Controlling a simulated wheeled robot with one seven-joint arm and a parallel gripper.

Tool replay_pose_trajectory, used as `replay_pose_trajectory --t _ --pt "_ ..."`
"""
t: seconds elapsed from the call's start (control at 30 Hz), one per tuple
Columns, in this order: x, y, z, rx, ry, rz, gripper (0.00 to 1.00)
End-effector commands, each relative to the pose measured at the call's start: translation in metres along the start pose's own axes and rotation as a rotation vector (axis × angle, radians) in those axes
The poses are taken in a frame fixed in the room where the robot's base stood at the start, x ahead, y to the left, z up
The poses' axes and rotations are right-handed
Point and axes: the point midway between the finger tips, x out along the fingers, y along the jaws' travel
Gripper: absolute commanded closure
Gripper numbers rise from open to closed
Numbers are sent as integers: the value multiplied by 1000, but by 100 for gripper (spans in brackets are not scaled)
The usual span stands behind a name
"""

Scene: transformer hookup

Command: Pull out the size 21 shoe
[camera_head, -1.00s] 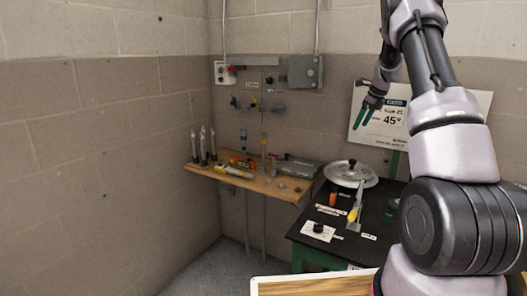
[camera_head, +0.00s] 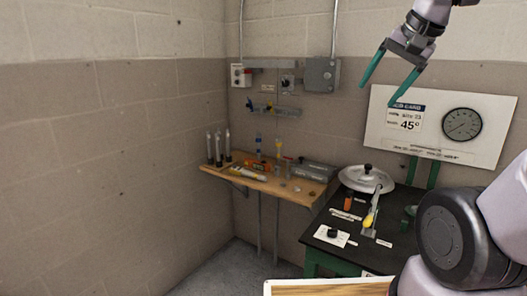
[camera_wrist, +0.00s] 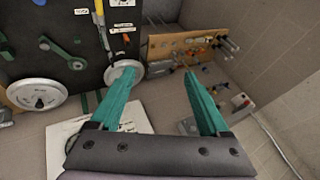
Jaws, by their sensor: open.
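My gripper (camera_head: 377,95) is open and empty, raised in the air in front of the wall, above the white board. In the wrist view its two green fingers (camera_wrist: 162,72) are spread apart with nothing between them. A job card (camera_head: 408,118) on the board seems to read size 21 and 45°. I cannot tell for certain which thing is the size 21 shoe. A round silver disc with a dark knob (camera_head: 366,179) lies on the black bench (camera_head: 318,228); in the wrist view a silver disc (camera_wrist: 124,73) is partly behind the left finger. No shoe label is legible.
A yellow-handled lever (camera_head: 369,220) stands on the bench near small labels. A second round plate (camera_wrist: 38,94) and a green lever (camera_wrist: 62,52) show in the wrist view. A wooden shelf (camera_head: 284,190) holds tools left of the bench. The board carries a gauge (camera_head: 461,125).

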Motion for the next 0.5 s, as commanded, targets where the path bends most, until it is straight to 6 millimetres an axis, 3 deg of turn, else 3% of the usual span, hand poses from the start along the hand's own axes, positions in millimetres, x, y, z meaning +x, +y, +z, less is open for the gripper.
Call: replay_pose_trajectory --t 0.1,0.2,0.5 --pt "-7 13 29 -146 25 -3 21" --pt "-8 19 41 -219 36 0 21" --pt "-9 21 45 -247 40 2 21"
